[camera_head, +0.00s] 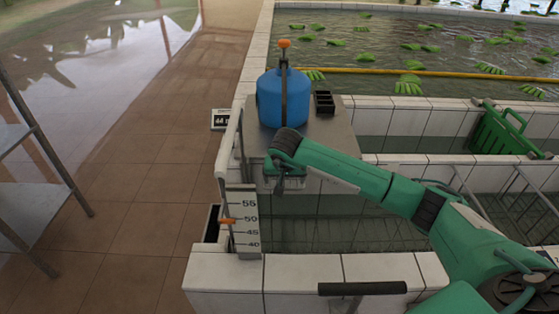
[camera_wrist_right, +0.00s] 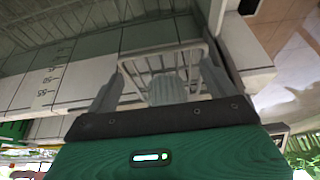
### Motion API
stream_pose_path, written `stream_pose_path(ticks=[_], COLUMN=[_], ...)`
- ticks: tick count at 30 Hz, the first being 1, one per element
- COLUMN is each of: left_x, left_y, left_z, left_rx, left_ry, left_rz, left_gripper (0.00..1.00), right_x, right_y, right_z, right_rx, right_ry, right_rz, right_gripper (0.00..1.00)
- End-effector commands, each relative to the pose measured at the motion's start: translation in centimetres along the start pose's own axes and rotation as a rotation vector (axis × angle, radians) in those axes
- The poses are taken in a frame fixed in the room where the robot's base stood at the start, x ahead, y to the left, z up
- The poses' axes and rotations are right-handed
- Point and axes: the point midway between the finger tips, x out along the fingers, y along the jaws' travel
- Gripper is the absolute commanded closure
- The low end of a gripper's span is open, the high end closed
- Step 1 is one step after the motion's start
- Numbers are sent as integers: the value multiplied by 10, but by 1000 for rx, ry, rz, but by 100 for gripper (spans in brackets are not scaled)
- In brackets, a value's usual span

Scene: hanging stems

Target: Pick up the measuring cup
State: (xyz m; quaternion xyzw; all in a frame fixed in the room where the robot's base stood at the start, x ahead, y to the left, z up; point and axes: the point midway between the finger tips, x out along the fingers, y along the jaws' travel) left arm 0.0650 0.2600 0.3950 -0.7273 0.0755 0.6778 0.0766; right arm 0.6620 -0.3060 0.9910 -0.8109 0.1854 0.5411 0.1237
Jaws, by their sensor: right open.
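I cannot make out a measuring cup for certain in either view. My right gripper (camera_head: 281,184) is over the front edge of the metal tabletop, in front of the blue jug, with its fingers pointing down. In the right wrist view its two grey fingers stand apart, so the right gripper (camera_wrist_right: 162,72) is open. A pale grey ribbed thing (camera_wrist_right: 167,91) shows between the fingers; I cannot tell what it is or whether it touches them. My left gripper is not in view.
A blue jug (camera_head: 271,101) with an orange knob and a black divided box (camera_head: 324,102) stand on the metal tabletop (camera_head: 337,128). A white depth gauge (camera_head: 243,222) stands at the tiled tank's left. A green crate (camera_head: 497,133) is at right.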

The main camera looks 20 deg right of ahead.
Motion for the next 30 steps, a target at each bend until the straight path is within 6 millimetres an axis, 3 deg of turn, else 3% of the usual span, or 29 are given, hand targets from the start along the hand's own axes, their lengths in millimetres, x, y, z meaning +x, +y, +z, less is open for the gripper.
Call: stream_pose_path(ticks=[5,15,26,30], left_x=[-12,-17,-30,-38], left_y=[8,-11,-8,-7], left_z=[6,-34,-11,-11], left_rx=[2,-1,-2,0], left_ry=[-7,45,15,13], left_rz=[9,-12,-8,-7], left_gripper=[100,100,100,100], right_x=[9,18,34,43], right_y=[0,0,0,0], right_z=[-27,-48,-86,-86], right_rx=[2,1,2,1], right_ry=[-2,0,-2,-2], right_rz=[0,0,1,0], right_gripper=[12,12,12,12])
